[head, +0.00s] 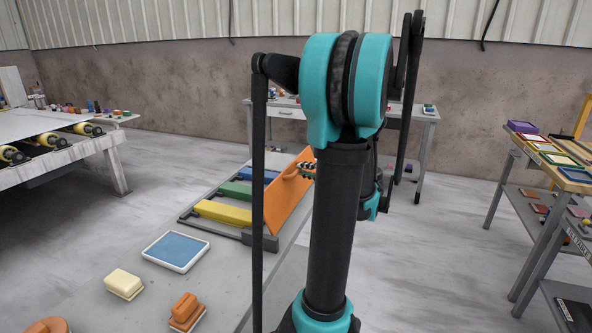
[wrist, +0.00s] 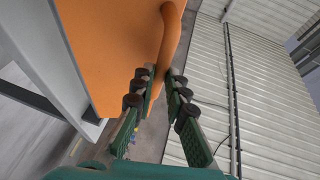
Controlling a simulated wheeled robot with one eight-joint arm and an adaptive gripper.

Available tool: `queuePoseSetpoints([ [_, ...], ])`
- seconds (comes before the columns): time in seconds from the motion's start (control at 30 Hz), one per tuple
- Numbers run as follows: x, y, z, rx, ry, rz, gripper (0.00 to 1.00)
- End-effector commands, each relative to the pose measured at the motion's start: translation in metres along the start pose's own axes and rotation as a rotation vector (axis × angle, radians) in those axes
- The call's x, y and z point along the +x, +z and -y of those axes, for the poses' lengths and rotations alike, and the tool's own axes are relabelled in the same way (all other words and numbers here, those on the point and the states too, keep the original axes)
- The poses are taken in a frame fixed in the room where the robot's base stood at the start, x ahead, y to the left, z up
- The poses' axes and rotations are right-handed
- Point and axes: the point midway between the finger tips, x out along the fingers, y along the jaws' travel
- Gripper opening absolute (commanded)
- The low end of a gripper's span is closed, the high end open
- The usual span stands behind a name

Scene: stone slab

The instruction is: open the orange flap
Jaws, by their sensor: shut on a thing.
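Yellow (head: 222,212), green (head: 236,190) and blue (head: 262,174) flaps lie low beside the orange one. A blue-topped tray (head: 176,251), a cream block (head: 124,284) and an orange-brown block (head: 186,310) sit nearer on the slab. Open floor lies to the right, before a shelf table (head: 497,175).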

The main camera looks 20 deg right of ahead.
Motion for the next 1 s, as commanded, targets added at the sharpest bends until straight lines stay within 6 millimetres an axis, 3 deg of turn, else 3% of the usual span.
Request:
queuePoseSetpoints([
  [0.23,-0.021,-0.009,-0.011,0.071,-0.168,-0.001,0.00],
  [0.53,-0.036,-0.014,-0.025,0.067,-0.155,0.001,0.00],
  [1.0,-0.041,-0.014,-0.033,0.065,-0.153,0.007,0.00],
])
